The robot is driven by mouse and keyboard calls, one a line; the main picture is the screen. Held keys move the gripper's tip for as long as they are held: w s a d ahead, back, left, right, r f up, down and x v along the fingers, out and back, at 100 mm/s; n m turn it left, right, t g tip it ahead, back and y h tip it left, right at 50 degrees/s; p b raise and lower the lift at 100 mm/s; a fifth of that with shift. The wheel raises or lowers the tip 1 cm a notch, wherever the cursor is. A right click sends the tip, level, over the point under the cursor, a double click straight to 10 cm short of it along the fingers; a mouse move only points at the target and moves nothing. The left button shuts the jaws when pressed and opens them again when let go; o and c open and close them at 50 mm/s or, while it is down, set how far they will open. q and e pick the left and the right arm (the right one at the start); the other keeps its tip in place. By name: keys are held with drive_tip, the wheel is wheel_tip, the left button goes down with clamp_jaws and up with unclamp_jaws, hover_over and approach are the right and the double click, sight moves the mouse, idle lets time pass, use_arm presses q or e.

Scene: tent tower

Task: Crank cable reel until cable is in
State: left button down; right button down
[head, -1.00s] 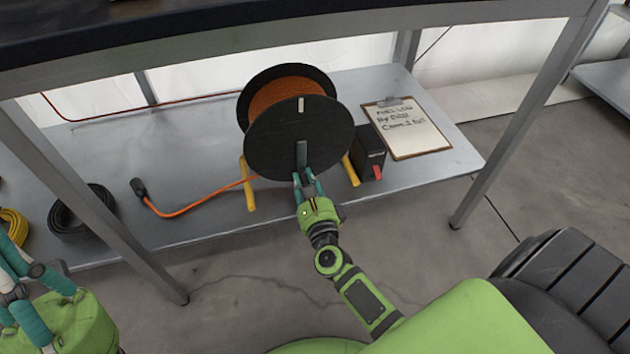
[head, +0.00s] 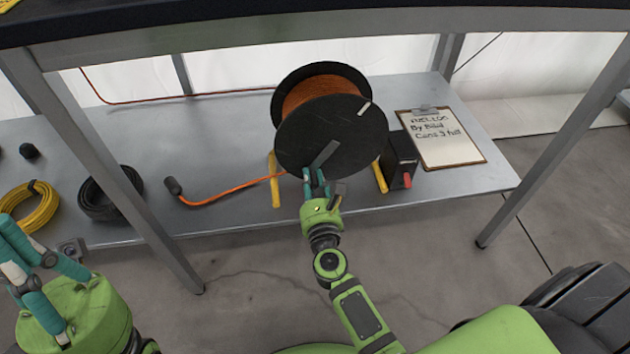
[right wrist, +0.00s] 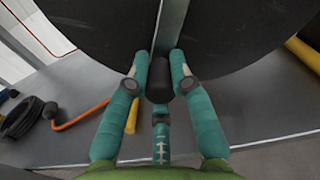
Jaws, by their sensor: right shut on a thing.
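The cable reel (head: 350,125) stands on the lower shelf, with orange cable (head: 318,92) wound between its black discs. A length of orange cable (head: 230,190) runs left from it along the shelf to a dark plug (head: 172,186). A grey crank arm (head: 325,153) slants down-left on the front disc. My right gripper (head: 315,182) is at its lower end; in the right wrist view the fingers (right wrist: 160,75) are shut on the black crank knob (right wrist: 160,88). My left gripper (head: 38,262) is at lower left, its fingers apart and empty.
Yellow reel legs (head: 275,180) rest on the shelf (head: 235,130). A black box with a red part (head: 400,158) and a clipboard (head: 440,137) lie right of the reel. Yellow (head: 28,208) and black (head: 110,195) coils lie left. A table leg (head: 150,215) stands between my arms.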

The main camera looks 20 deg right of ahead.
drive_tip(key=shift+w+r, duration=0.1)
drive_tip(key=shift+r, duration=0.1)
drive_tip(key=c, duration=1.1)
unclamp_jaws()
drive_tip(key=shift+o, duration=0.2)
drive_tip(key=shift+s+f, duration=0.15)
drive_tip(key=shift+s, duration=0.1)
drive_tip(key=v, duration=1.1)
drive_tip(key=shift+s+a, duration=0.2)
drive_tip(key=shift+s, duration=0.1)
